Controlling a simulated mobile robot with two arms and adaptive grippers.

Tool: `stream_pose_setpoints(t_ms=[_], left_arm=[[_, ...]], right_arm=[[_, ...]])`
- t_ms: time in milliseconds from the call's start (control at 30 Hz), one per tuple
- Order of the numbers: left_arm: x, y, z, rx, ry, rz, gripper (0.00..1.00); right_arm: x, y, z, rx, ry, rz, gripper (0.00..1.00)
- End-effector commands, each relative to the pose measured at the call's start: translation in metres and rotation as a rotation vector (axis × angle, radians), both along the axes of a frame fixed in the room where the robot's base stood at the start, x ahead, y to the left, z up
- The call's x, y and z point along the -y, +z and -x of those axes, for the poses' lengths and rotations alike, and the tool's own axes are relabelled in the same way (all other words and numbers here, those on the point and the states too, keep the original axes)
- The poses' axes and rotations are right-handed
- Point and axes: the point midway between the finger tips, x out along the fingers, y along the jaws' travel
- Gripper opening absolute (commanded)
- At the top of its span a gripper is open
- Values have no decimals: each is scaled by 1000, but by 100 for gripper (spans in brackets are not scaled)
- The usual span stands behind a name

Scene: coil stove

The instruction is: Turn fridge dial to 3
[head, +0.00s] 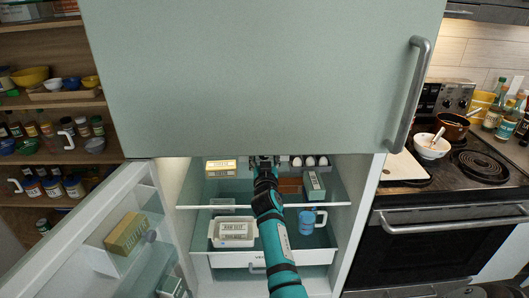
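The fridge (182,225) stands open below its pale green upper door (260,75). Its lower door (95,225) is swung out to the left. One arm, which I take to be my right, reaches up from the bottom centre into the fridge. Its gripper (264,161) is at the top of the compartment, just under the upper door's bottom edge. The fingers are small and dark, so whether they are open or shut is unclear. I cannot make out the dial or its numbers; the gripper and upper door cover that area. My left gripper is not in view.
The upper shelf holds a yellow box (221,167), eggs (310,161) and a green carton (314,185). Below are a white labelled tub (233,233) and a blue mug (307,221). A stove (450,225) stands right; shelves (50,105) stand left.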

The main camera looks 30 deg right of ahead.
Motion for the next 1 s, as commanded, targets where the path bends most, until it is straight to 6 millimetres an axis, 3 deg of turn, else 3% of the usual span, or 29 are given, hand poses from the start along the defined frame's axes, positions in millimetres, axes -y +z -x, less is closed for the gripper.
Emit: stream_pose_setpoints(t_ms=[267,700,1000], left_arm=[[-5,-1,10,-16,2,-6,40],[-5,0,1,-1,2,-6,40],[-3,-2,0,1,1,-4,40]], right_arm=[[-1,0,0,0,0,0,56],[0,0,0,0,0,0,2],[-1,-1,0,-21,1,34,2]])
